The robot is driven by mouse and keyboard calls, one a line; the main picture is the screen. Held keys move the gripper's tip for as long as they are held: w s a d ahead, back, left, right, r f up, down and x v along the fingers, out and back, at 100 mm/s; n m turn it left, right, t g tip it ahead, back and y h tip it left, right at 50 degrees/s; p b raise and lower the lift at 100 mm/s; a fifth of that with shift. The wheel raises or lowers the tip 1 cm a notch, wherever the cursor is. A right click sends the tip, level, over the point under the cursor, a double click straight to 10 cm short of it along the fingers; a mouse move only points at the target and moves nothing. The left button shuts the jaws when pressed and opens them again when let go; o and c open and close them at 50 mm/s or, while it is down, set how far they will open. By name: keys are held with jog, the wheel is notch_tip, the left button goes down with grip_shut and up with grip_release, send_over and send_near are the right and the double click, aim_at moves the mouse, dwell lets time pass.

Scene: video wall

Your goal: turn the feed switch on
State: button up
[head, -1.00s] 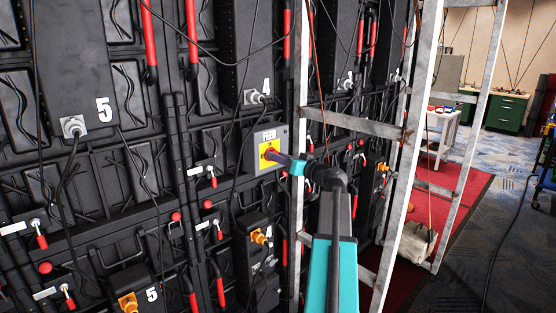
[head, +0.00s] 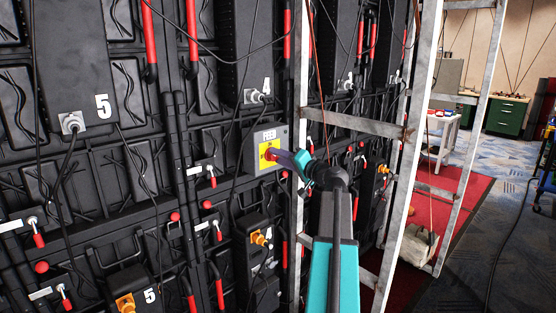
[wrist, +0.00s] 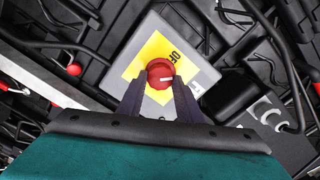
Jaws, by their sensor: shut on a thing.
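The feed switch is a grey box (head: 278,138) marked FEED with a yellow plate (head: 264,158) and a red knob (head: 270,154), mounted on the black video wall. In the wrist view the red knob (wrist: 160,72) sits on the yellow plate, with part of the word OFF showing beside it. My gripper (head: 278,156) reaches the knob from the right; in the wrist view its two fingers (wrist: 160,88) are shut on the knob's sides. The knob's white mark lies about level in the wrist view. The fingertips partly hide the knob's lower edge.
A metal frame (head: 362,124) stands just right of the switch, close to my arm. Loose cables hang across the wall panels (head: 75,65). Red-handled levers (head: 212,178) stick out nearby. A red carpet (head: 462,195) and open floor lie at right.

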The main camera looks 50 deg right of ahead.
jog(key=shift+d+r+m+p, duration=0.1)
jog(key=shift+m+p, duration=1.6)
jog(key=shift+m, duration=3)
jog(key=o, duration=1)
jog(key=shift+w, duration=0.1)
jog(key=shift+o, duration=0.2)
jog(key=shift+f, duration=0.2)
jog(key=s+a+b, duration=0.1)
jog(key=s+b, duration=0.1)
jog(key=s, duration=1.2)
